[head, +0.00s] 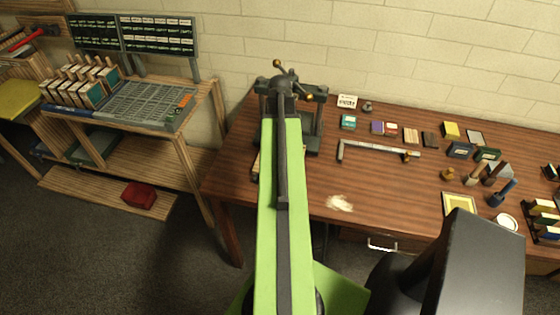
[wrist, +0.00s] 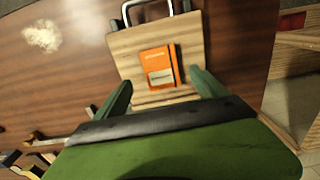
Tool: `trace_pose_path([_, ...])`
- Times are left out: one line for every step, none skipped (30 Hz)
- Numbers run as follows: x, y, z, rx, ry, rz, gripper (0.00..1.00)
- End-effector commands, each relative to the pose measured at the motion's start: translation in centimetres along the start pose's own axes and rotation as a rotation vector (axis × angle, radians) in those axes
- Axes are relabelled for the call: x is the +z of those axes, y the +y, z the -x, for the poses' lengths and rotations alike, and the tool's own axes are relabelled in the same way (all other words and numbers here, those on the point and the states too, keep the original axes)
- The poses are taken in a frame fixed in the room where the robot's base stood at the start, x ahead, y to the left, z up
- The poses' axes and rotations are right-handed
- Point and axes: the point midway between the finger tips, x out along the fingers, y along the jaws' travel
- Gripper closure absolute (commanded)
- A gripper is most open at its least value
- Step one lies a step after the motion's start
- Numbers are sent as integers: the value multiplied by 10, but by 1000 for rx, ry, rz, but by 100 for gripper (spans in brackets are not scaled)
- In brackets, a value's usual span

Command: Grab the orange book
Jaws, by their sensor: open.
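In the wrist view the orange book (wrist: 160,68) lies flat on a pale wooden board (wrist: 126,42). It has a light label on its cover and a dark stripe along its right side. My gripper (wrist: 163,88) is open, with its two green fingers spread apart near the board's lower end. The book shows ahead of the fingers, between their lines, and nothing is held. In the head view my green arm covers the book and the gripper; I cannot tell the gap between fingers and board.
A dark press with brass-ended handles (head: 314,118) stands at the table's back left. A metal bar (head: 375,149) and a white powder patch (head: 339,203) lie right of my arm. Small books and tools crowd the table's right side. A metal loop (wrist: 130,12) edges the board's far end.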

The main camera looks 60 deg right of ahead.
Motion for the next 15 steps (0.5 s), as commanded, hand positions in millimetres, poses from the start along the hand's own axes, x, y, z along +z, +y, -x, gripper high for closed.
trace_pose_path([0,0,-4,0,0,0,18])
trace_pose_path([0,0,-7,0,0,0,18])
trace_pose_path([0,-1,-13,0,0,0,18])
trace_pose_path([0,-1,-18,0,0,0,18])
trace_pose_path([-1,-1,-24,0,0,0,18])
trace_pose_path([-1,-2,-31,0,0,0,18])
trace_pose_path([-1,-2,-37,0,0,-1,18])
trace_pose_path([-1,-2,-42,0,0,-1,18])
trace_pose_path([-1,-2,-48,0,0,-1,18])
trace_pose_path([-1,-2,-51,0,0,-1,18])
trace_pose_path([-1,-2,-53,0,0,-1,18])
trace_pose_path([-1,-2,-54,0,0,-1,18])
trace_pose_path([-1,-2,-54,0,0,-1,18])
trace_pose_path([-1,-2,-53,0,0,-1,18])
trace_pose_path([-1,-2,-51,0,0,-1,18])
